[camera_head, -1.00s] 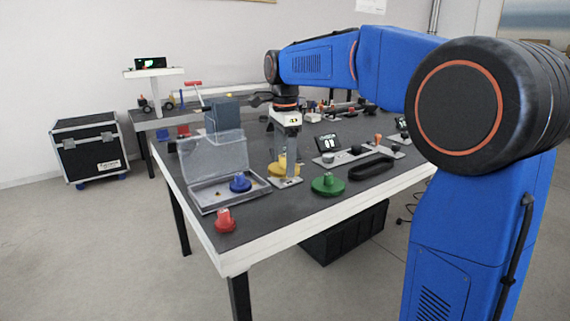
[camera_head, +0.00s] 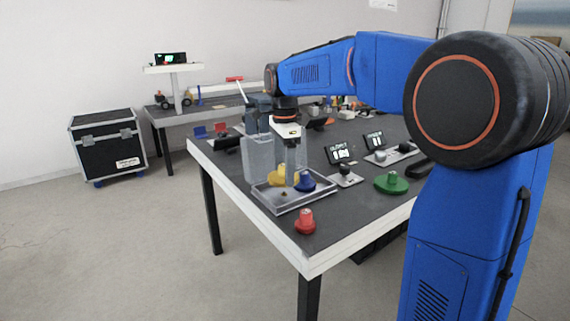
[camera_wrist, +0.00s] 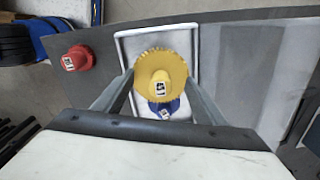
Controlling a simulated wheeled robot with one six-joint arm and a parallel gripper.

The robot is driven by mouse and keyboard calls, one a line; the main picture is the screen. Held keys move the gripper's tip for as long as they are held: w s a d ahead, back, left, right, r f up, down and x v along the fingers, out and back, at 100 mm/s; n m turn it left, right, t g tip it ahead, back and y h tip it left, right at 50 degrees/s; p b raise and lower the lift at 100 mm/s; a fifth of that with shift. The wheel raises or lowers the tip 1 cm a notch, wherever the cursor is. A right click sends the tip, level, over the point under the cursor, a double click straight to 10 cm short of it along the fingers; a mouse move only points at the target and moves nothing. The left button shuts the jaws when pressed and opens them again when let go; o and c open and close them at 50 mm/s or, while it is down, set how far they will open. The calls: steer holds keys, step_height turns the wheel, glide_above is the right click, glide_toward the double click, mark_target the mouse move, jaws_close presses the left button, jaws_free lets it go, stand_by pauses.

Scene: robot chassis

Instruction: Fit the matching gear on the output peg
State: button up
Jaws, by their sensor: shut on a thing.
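My gripper (camera_head: 289,182) is shut on the yellow gear (camera_head: 276,175), above the open clear-lidded tray (camera_head: 285,210). In the wrist view the yellow gear (camera_wrist: 160,66) sits between the two fingers, its toothed rim and labelled hub facing the camera. The blue gear (camera_head: 306,184) is in the tray; it shows partly behind the yellow gear in the wrist view (camera_wrist: 166,109). The red gear (camera_head: 305,222) stands on the table outside the tray. The green gear (camera_head: 391,183) is farther right. A small plate with a dark knob (camera_head: 345,170) stands between tray and green gear; I cannot tell the output peg.
The tray's raised clear lid (camera_head: 259,157) stands close behind my gripper. Small displays (camera_head: 341,154) and a second grey plate (camera_head: 392,154) are to the right. The table's white front edge (camera_head: 322,262) is near the red gear. A black case (camera_head: 108,146) stands on the floor.

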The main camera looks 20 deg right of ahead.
mark_target(285, 191)
steer(key=shift+f, duration=1.95)
steer(key=shift+f, duration=0.55)
steer(key=o, duration=0.8)
steer(key=shift+r, duration=5.5)
steer(key=shift+s, duration=0.1)
